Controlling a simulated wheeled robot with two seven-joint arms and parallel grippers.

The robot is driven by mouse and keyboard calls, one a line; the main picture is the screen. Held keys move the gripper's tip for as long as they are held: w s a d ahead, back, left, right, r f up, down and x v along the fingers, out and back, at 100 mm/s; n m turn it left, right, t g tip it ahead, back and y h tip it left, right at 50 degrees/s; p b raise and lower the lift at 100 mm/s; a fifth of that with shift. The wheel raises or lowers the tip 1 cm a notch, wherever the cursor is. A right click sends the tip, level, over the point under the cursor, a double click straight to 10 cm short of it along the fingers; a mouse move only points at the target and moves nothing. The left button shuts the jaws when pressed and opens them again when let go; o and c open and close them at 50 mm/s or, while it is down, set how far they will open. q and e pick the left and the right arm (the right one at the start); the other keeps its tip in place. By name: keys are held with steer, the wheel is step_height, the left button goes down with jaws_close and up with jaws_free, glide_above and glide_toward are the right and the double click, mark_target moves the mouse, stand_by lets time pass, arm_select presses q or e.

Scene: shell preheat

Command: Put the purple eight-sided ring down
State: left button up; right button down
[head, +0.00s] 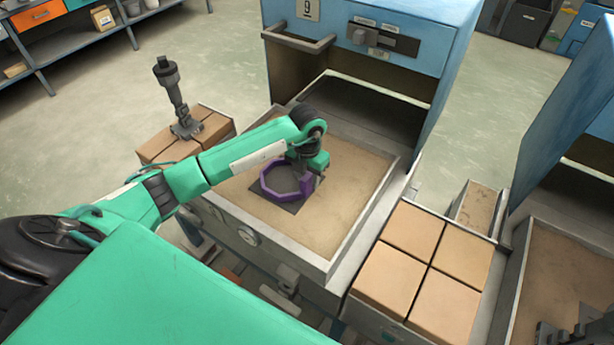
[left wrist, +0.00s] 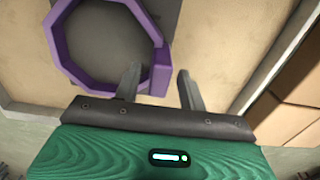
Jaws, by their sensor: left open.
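The purple eight-sided ring (head: 266,180) lies flat on a dark square plate (head: 270,203) in the sandy bed of the middle station. It also shows in the left wrist view (left wrist: 58,52), with the plate inside and beyond it. My left gripper (head: 307,177) is open at the ring's right side. In the left wrist view, one finger of the left gripper (left wrist: 160,82) is inside the ring and the other outside, with a purple part of the ring between them. Contact with the fingers cannot be told. My right gripper is not in view.
A blue housing marked 9 (head: 400,35) stands behind the sandy bed (head: 345,195), with a raised rim around it. Brown blocks (head: 422,270) stand to the right. A dark upright tool (head: 175,95) stands on blocks to the left. Bare sand lies right of the ring.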

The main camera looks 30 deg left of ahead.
arm_select(q)
step_height(320, 180, up, 12)
steer(key=b, duration=0.1)
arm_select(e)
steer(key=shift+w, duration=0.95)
arm_select(q)
steer(key=shift+f, duration=0.1)
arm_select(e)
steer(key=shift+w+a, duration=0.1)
